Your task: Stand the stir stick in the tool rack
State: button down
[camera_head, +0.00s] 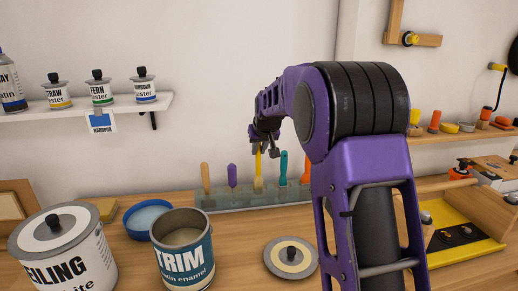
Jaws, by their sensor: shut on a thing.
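The tool rack (222,202) is a long, low, grey-green translucent block on the workbench against the wall. My gripper (260,148) is small and far off in the head view, above the rack's middle and partly hidden by its own links. It is shut on a yellow stick, the stir stick (258,166), near its top. The stick hangs about upright, its lower part at the rack between a purple-handled tool (232,176) and a teal-handled tool (283,165). I cannot tell how deep its lower end sits.
A tan-handled tool (205,176) and an orange-handled tool (305,172) also stand in the rack. In front are an open TRIM can (186,262), a blue dish (133,229), a round lid (290,260) and a CEILING can (75,265). My arm covers the right centre.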

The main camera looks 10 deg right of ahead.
aim_at(259, 158)
jog(key=shift+f+b, duration=1)
jog(key=shift+f, duration=0.65)
jog(key=c, duration=0.7)
grip_release()
jog(key=shift+c, duration=0.2)
jog(key=shift+r, duration=0.15)
jog(key=p+v, duration=0.1)
jog(key=v, duration=1.6)
jog(key=shift+r, duration=0.1)
